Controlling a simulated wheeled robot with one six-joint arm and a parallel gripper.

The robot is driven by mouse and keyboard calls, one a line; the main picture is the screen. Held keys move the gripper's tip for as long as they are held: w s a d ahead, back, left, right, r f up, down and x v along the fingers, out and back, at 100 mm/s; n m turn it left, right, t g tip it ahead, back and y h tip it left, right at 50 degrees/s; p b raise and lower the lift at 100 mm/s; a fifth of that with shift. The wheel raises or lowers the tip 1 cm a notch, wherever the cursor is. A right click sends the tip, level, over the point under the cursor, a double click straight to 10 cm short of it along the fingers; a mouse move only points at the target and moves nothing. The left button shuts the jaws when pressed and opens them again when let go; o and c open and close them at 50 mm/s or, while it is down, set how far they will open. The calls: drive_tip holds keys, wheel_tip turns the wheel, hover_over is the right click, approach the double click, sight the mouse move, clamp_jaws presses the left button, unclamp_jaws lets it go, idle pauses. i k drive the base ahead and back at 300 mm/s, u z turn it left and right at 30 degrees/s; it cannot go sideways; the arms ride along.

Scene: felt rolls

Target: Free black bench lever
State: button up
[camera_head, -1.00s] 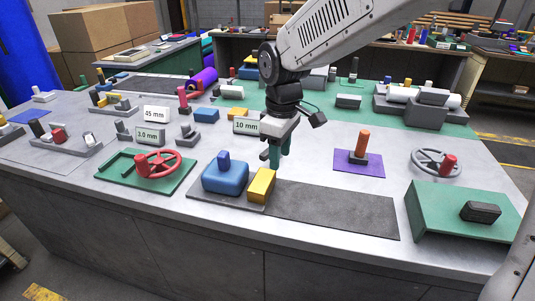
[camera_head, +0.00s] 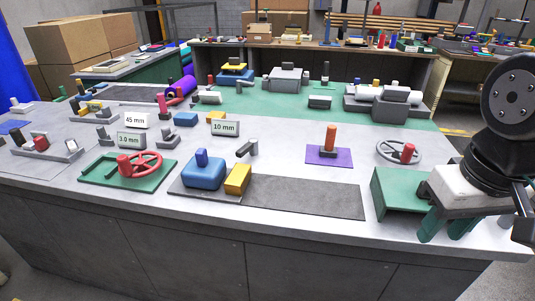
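A green stand (camera_head: 397,193) with a raised flat top is at the bench's front right corner. The dark block seen on its top earlier is now hidden behind my gripper, and I cannot tell whether it is the black bench lever. My gripper (camera_head: 447,230) is over the right part of the stand, with its two green fingers apart and nothing visible between them. Whether they touch the stand or the dark block cannot be seen.
A blue block (camera_head: 203,172) and a yellow block (camera_head: 238,179) sit at the strip's left end.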

sight(252, 146)
drive_tip(key=z, duration=0.45)
drive_tip(key=k, duration=1)
drive_tip(key=u, duration=0.25)
drive_tip(key=i, duration=0.55)
drive_tip(key=u, duration=0.85)
drive_tip(key=i, duration=1.05)
drive_tip(key=z, duration=0.3)
